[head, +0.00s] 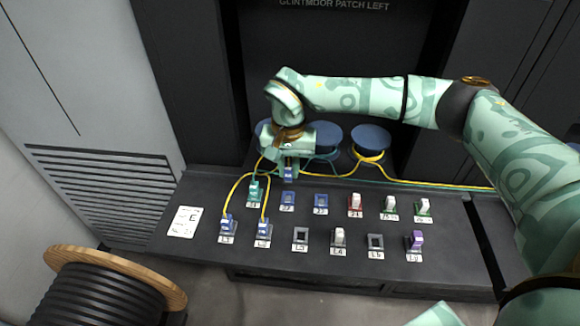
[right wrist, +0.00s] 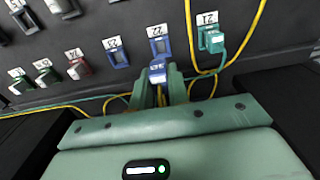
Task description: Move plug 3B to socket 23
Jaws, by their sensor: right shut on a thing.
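My right gripper (head: 289,168) is shut on a blue plug (head: 289,174); the plug also shows between its fingers in the right wrist view (right wrist: 157,73). The label on the plug is too small to read surely. The plug is apart from the panel, just behind socket 22 (head: 287,199) in the head view. Socket 22 (right wrist: 158,43) is a blue frame and looks empty. Socket 23 (head: 321,201) is the empty blue frame to its right, and left of it in the right wrist view (right wrist: 116,55). My left gripper is not in view.
A teal plug (head: 254,191) sits in socket 21 beside socket 22. Blue plugs with yellow cables (head: 227,223) stand in the front row. Red (head: 355,204), green and purple sockets stand right. Yellow and teal cables (head: 425,186) run behind; a cable reel (head: 80,295) stands front left.

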